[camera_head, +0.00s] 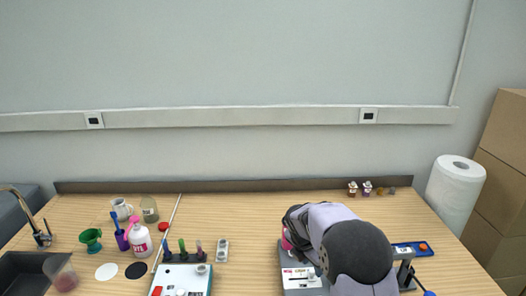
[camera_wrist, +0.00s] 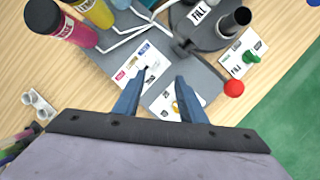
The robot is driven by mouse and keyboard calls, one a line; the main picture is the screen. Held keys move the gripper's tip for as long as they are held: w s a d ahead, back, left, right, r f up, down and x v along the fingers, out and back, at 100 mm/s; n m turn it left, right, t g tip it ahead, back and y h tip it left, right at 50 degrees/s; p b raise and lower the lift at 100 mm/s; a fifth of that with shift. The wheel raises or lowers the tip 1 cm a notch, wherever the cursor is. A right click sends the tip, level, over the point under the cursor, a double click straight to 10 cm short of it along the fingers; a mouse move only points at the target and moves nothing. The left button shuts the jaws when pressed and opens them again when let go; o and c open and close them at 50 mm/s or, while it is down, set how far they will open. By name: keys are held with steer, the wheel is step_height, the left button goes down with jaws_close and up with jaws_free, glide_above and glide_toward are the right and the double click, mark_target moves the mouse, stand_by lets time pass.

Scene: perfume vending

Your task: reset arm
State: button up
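My gripper (camera_wrist: 157,98) shows in the wrist view with its two blue fingers apart and nothing between them. It is above a grey dispensing station (camera_wrist: 205,82) that carries a white label card (camera_wrist: 143,68) with coloured marks. A pink-red bottle (camera_wrist: 62,24) and a yellow-labelled bottle (camera_wrist: 95,10) stand at the station's upper left. In the head view my arm covers much of the station (camera_head: 284,262), and the fingers are hidden behind it.
A red knob (camera_wrist: 233,88) and a green knob (camera_wrist: 252,57) are right of the fingers. In the head view, small bottles (camera_head: 367,187) stand at the back, a paper roll (camera_head: 456,188) at right, and a white station (camera_head: 180,277) at left. The table's middle back is clear.

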steer(key=s+a+r+m+g+y, duration=0.1)
steer(key=s+m, duration=1.1)
steer(key=s, duration=0.3)
steer(key=s+a+r+m+g+y, duration=0.1)
steer(key=s+m+g+y, duration=0.1)
steer(key=s+m, duration=1.1)
steer(key=s, duration=0.2)
steer(key=shift+s+a, duration=0.4)
steer(key=shift+r, duration=0.15)
step_height(320, 180, up, 8)
steer(key=p, duration=0.8)
step_height(320, 180, down, 53)
steer(key=b, duration=5.2)
steer(key=shift+b, duration=0.4)
steer(key=shift+o, duration=0.2)
steer(key=shift+r, duration=0.1)
